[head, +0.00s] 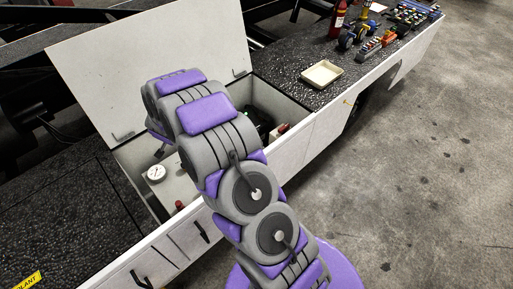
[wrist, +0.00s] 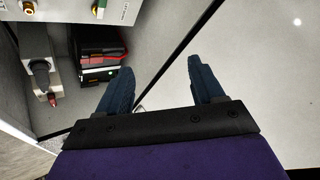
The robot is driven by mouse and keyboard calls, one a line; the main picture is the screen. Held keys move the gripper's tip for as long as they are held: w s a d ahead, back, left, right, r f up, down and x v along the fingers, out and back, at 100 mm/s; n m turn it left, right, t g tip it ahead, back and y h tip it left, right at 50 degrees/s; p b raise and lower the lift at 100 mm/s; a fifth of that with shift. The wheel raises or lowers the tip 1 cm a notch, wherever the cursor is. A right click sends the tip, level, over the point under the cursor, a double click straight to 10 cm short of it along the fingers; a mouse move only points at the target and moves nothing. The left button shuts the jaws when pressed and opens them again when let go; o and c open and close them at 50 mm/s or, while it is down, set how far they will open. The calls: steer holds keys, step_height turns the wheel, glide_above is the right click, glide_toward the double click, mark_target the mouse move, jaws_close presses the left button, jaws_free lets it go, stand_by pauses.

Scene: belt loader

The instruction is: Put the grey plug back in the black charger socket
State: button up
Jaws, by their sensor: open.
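My gripper (wrist: 160,68) is open in the wrist view, its two dark blue fingers apart with nothing between them. I cannot pick out the grey plug for certain in either view. A black box with red and green parts (wrist: 97,60) lies left of the fingers, apart from them; I cannot tell whether it is the charger. A black object (head: 262,120) shows partly at the right end of the open compartment in the head view.
The compartment's white lid (head: 140,65) stands open. A round white gauge (head: 156,173) is inside at the left. A grey block with a black round part (wrist: 40,68) is at the wrist view's left. A cream tray (head: 321,74) and a red extinguisher (head: 338,20) are on the deck.

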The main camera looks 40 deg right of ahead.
steer(key=s+d+f+m+g+h, duration=0.1)
steer(key=d+f+m+h, duration=0.25)
steer(key=d+f, duration=0.8)
steer(key=s+d+f+m+g+h+b, duration=0.1)
steer(key=s+d+f+g+h, duration=0.15)
steer(key=s+f, duration=0.2)
steer(key=s+d+f+m+g+h+b, duration=0.1)
steer(key=s+d+f+h, duration=0.2)
steer(key=s+h, duration=0.15)
steer(key=shift+g, duration=0.55)
steer(key=s+b+x, duration=0.1)
steer(key=x, duration=0.5)
steer(key=b+x, duration=0.1)
steer(key=x, duration=0.5)
steer(key=s+b+x, duration=0.1)
steer(key=x, duration=0.5)
steer(key=shift+s+d+r, duration=0.2)
steer(key=shift+s+d, duration=0.15)
steer(key=shift+s, duration=0.05)
steer(key=shift+w+d+f+b, duration=0.15)
steer(key=shift+w+d+b, duration=0.3)
steer(key=shift+b, duration=0.15)
